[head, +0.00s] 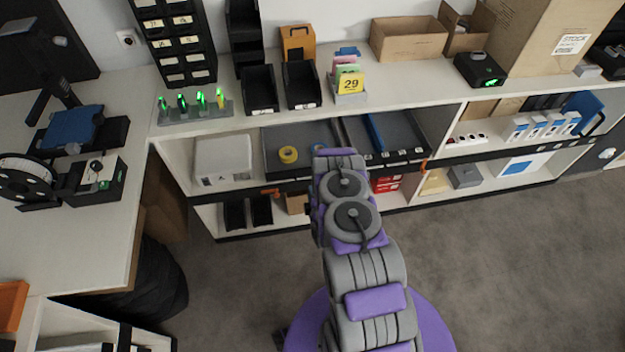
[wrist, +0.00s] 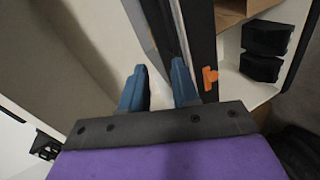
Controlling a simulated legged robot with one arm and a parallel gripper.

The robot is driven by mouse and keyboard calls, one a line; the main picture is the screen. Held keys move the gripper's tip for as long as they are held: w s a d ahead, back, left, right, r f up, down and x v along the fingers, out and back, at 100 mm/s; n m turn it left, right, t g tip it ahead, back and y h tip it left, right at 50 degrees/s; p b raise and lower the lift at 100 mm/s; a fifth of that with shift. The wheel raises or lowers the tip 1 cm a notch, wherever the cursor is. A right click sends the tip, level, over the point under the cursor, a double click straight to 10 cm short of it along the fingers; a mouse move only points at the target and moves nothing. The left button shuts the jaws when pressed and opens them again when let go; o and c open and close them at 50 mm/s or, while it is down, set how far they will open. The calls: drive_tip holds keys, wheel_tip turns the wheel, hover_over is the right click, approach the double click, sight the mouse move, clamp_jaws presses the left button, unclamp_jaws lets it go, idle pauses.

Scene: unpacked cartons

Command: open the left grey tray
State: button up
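The left grey tray (head: 275,168) sits in the upper shelf compartment under the counter in the head view, with a yellow tape roll (head: 288,155) in it. My arm covers its right side. In the wrist view my gripper (wrist: 161,72) has its two blue fingers apart, with nothing held between them. A narrow grey and dark strip, seemingly part of the tray (wrist: 150,30), runs up beyond the fingers. Its contact with the right finger is unclear. My fingertips are hidden behind my arm in the head view.
A white box (head: 222,160) stands left of the tray. A second grey tray with a blue item (head: 374,132) is to the right. An orange clip (wrist: 209,77) sits on the black shelf edge, beside my right finger. Black bins (wrist: 265,40) are below. Floor is clear at right.

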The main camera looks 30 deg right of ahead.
drive_tip(key=s+d+f+n+t, duration=0.1)
drive_tip(key=s+f, duration=0.2)
drive_tip(key=s, duration=0.2)
drive_tip(key=shift+h, duration=0.4)
drive_tip(key=shift+b+x, duration=2.25)
drive_tip(key=shift+x, duration=6.1)
drive_tip(key=shift+d+r, duration=0.15)
drive_tip(key=shift+s, duration=0.1)
clamp_jaws()
